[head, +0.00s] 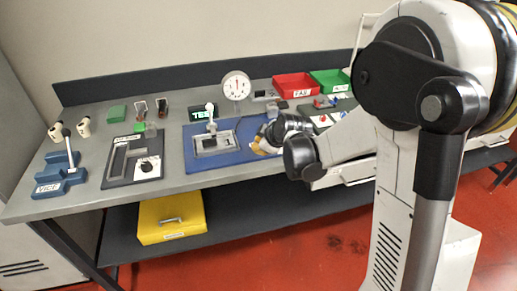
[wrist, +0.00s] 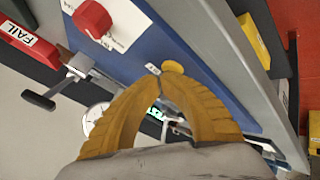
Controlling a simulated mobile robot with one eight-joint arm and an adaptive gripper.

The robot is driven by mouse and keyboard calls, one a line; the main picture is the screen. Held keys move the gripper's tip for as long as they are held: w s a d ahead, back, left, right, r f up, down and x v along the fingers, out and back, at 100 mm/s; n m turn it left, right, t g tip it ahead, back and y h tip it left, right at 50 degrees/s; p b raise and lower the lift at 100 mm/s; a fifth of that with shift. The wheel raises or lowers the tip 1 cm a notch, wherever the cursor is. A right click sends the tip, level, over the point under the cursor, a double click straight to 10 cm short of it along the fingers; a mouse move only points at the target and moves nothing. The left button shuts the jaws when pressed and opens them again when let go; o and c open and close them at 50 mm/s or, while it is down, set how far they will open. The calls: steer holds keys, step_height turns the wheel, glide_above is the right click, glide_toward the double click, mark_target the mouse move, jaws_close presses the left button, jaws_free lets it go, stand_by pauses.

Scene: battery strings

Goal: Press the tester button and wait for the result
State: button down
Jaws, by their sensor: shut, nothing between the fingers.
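The tester display (head: 203,113) shows lit green letters, partly readable as "TES", at the back of the bench. Its green text also shows between my fingers in the wrist view (wrist: 154,113). A blue mat (head: 196,162) lies in front of it with a grey metal fixture (head: 214,143) on it. My gripper (head: 257,146) is low over the mat's right part, yellow fingers shut and empty. In the wrist view, the fingertips (wrist: 157,77) meet close to a round yellow piece (wrist: 173,67), perhaps the button, beside a small white label. I cannot tell whether they touch it.
A dial gauge (head: 236,85) stands behind the mat. A red FAIL tray (head: 295,86) and a green tray (head: 331,79) are at the back right. A blue vice (head: 60,174) is at left. A red knob (wrist: 92,18) on a white plate is near my gripper.

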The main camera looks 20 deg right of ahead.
steer(key=shift+r+p, duration=0.6)
steer(key=shift+r, duration=0.3)
steer(key=shift+r+p, duration=1.9)
steer(key=shift+r, duration=0.65)
steer(key=s+a+r+m, duration=0.1)
steer(key=s+r+m, duration=0.55)
steer(key=s, duration=0.65)
steer(key=s+r+m+g+h, duration=0.1)
steer(key=s+m, duration=0.4)
steer(key=s, duration=1.2)
steer(key=shift+s+d+g+h, duration=0.3)
steer(key=shift+d+g+h, duration=0.1)
steer(key=shift+g, duration=0.1)
